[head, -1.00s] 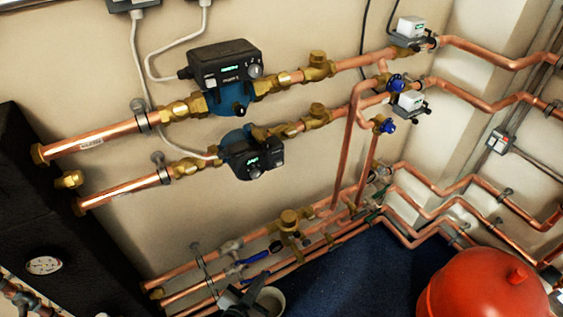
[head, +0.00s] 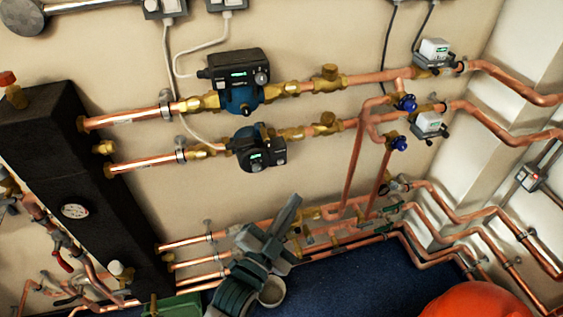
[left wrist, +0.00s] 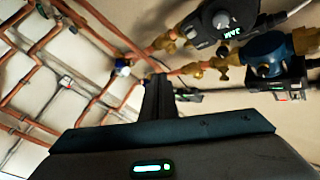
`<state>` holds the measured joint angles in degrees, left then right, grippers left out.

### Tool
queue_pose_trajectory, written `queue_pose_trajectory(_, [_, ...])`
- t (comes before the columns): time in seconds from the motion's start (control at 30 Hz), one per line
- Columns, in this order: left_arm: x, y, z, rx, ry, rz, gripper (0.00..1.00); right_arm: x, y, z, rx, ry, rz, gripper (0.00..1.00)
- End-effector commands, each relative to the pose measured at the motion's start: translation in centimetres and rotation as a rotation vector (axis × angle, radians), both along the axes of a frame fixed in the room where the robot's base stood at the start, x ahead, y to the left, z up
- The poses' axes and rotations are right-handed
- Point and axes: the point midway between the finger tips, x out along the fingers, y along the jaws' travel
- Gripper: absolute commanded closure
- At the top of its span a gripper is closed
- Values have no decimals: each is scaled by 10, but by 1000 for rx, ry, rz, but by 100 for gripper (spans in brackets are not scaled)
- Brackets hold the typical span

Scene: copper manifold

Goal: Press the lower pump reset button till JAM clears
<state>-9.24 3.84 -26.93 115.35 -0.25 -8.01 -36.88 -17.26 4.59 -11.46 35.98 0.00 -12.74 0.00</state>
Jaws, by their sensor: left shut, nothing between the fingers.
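The lower pump (head: 258,148) has a blue body and a black control box with a small green display. It sits on the lower of two thick copper pipes. In the left wrist view, the scene looks inverted and the lower pump's box (left wrist: 222,22) shows a green JAM text. My right gripper is not in view.
The upper pump (head: 238,80) sits just above, with grey cables (head: 168,75) running up the wall. Vertical copper pipes with blue-handled valves (head: 399,143) stand to the right. A black header (head: 70,170) is at left. A red vessel (head: 475,302) is at bottom right.

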Motion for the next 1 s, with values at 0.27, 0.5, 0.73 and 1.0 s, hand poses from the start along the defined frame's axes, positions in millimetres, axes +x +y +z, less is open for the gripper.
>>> queue_pose_trajectory(0.27, [-1, -1, 10, 2, -20, -3, 100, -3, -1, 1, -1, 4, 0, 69])
queue_pose_trajectory(0.5, [0, -1, 10, 1, -19, -2, 100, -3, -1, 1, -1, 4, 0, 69])
queue_pose_trajectory(0.73, [7, 1, 9, 2, -20, -2, 100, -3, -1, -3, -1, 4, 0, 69])
queue_pose_trajectory(1.0, [31, 9, 9, 2, -22, -2, 100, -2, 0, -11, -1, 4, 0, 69])
